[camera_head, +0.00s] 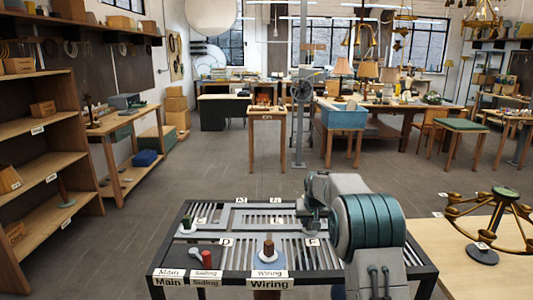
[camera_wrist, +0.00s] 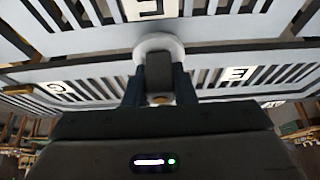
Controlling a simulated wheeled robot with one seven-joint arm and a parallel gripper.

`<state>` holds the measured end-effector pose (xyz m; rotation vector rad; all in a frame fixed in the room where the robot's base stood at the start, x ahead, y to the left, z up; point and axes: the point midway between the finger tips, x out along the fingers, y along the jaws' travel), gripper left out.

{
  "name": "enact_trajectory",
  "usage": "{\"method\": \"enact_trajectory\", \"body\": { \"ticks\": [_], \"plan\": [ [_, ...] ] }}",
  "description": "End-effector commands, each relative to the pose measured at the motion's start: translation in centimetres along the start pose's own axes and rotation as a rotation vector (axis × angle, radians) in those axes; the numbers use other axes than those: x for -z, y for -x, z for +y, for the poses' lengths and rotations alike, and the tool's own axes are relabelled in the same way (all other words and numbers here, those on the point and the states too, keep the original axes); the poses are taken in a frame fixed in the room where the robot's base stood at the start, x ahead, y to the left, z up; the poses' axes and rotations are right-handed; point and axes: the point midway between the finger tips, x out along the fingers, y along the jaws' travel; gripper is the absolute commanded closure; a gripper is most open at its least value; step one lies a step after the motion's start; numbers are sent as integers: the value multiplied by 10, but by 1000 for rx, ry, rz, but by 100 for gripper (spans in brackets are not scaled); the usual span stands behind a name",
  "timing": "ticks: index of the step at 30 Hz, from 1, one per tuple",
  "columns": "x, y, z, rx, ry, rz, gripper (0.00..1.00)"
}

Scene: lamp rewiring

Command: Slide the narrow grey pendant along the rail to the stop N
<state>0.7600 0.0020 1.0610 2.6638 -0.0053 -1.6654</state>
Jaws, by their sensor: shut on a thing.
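My gripper (camera_wrist: 157,88) is shut on a narrow dark grey piece (camera_wrist: 159,70), which I take for the narrow grey pendant. A finger stands on each side of it in the wrist view, and a white round disc (camera_wrist: 158,42) sits at its far end. In the head view my gripper (camera_head: 309,226) is at the right part of the slotted rail table (camera_head: 228,226), near the label E (camera_head: 312,241); my arm largely hides the held piece. Two small labels (camera_head: 241,200) (camera_head: 276,200) stand at the table's far edge; I cannot read either surely as N.
A small dark piece on a white disc (camera_head: 187,228) stands at the table's left. A red knob (camera_head: 206,259) and a brown knob (camera_head: 268,249) stand near the front, behind the Siding and Wiring plates. A brass chandelier (camera_head: 490,218) is on the right-hand table. The table's middle slots look clear.

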Motion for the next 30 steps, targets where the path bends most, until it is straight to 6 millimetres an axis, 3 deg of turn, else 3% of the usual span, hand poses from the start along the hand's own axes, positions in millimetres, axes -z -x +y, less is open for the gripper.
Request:
{"method": "enact_trajectory", "body": {
  "ticks": [30],
  "plan": [
    [-4,-3,-106,6,5,-11,96]
  ]
}}
